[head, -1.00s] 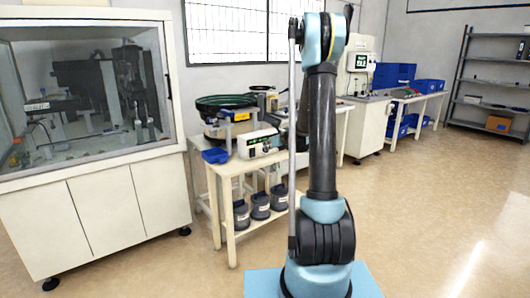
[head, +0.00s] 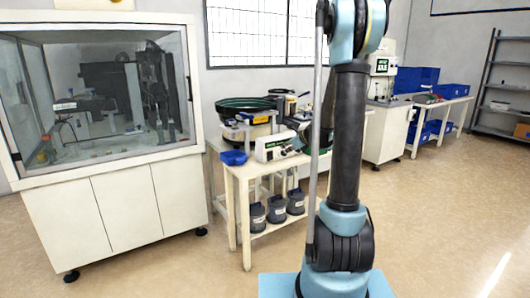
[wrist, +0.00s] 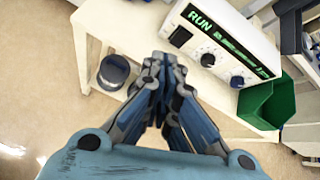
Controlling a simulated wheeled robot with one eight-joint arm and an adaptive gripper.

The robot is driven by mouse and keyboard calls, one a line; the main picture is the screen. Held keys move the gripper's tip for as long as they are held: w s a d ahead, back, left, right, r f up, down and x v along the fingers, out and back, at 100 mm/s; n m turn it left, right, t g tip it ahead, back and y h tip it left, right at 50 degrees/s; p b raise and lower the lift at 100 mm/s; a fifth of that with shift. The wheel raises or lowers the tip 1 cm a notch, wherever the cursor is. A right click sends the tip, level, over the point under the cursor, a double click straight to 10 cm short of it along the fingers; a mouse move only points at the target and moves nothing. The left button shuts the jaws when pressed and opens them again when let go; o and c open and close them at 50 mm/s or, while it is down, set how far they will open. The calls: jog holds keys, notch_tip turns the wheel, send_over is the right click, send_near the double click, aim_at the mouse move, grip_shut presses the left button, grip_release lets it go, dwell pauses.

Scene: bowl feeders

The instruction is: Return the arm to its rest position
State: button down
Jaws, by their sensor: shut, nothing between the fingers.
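My arm (head: 347,140) stands upright in the head view, its top cut off by the upper frame edge. My gripper (wrist: 162,66) shows in the wrist view with its blue and grey fingers together and nothing between them. It points toward a white table (wrist: 120,35) and a white control box (wrist: 222,42) with a lit RUN display; the distance is hard to judge. I cannot clearly make out the gripper in the head view.
A green bin (wrist: 264,103) lies right of the gripper, and a dark round container (wrist: 113,72) lies left. Open floor (head: 440,210) lies right.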

jog(key=s+r+n+g+h, duration=0.1)
jog(key=s+n+g+h, duration=0.25)
jog(key=s+n, duration=1.5)
jog(key=s+d+f+n+g+h, duration=0.1)
jog(key=s+d+f+n, duration=0.1)
jog(key=s, duration=0.7)
jog(key=s+d+f+n+g, duration=0.1)
jog(key=s+d+f+n, duration=0.1)
jog(key=s, duration=0.7)
jog(key=s+d+f+n+g+h, duration=0.1)
jog(key=s+d+f+n, duration=0.1)
jog(key=s, duration=0.8)
jog(key=shift+d+f+n+h, duration=0.35)
jog(key=shift+f+n, duration=0.2)
jog(key=shift+f, duration=0.1)
jog(key=shift+g, duration=0.25)
jog(key=shift+w+f, duration=0.2)
jog(key=shift+w, duration=0.25)
dwell(2.0)
